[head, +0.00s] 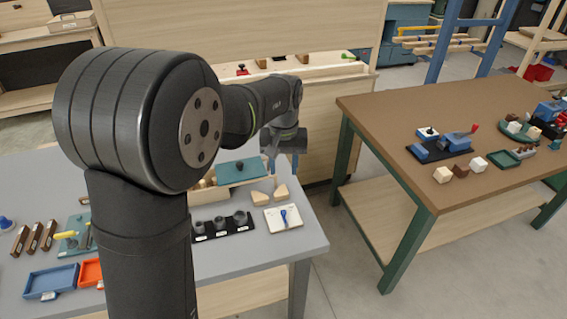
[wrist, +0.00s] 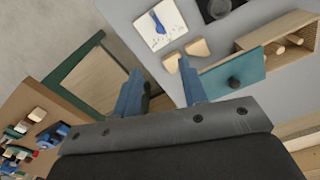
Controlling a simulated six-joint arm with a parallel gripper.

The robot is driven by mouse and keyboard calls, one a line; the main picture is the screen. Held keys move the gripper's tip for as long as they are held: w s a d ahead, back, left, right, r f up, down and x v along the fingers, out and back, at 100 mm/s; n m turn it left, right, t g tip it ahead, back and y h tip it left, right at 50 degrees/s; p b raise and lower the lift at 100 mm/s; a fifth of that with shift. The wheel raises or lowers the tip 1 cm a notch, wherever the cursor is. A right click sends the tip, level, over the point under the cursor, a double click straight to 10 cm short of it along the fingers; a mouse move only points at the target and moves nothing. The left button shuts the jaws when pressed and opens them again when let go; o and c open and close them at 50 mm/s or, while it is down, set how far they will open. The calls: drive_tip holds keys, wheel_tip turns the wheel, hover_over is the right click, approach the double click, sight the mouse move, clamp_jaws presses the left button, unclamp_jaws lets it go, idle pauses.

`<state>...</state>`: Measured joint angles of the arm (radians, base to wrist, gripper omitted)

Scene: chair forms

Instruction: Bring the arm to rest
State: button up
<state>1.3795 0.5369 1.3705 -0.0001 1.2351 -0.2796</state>
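My gripper (head: 283,160) hangs at the end of my arm, above the back right part of the grey table (head: 310,240) in the head view. In the wrist view its two blue fingers (wrist: 161,88) stand apart with nothing between them, so it is open and empty. Below it are a wooden box with a teal lid (head: 240,171), two small wooden blocks (head: 270,196) and a white board with a blue tool (head: 283,218). The wrist view also shows the teal lid (wrist: 233,77) and its dark knob.
A brown table (head: 400,130) with several small blocks and fixtures stands to the right, across a floor gap. A wooden bench (head: 320,110) stands behind my gripper. A black holder with dark cups (head: 222,228) and blue and orange trays (head: 50,282) are on the grey table.

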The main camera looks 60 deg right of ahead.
sight(283, 212)
drive_tip(key=shift+r, duration=0.3)
idle(0.5)
wheel_tip(283, 212, down, 18)
drive_tip(key=shift+r, duration=0.25)
idle(0.4)
drive_tip(key=shift+r, duration=0.1)
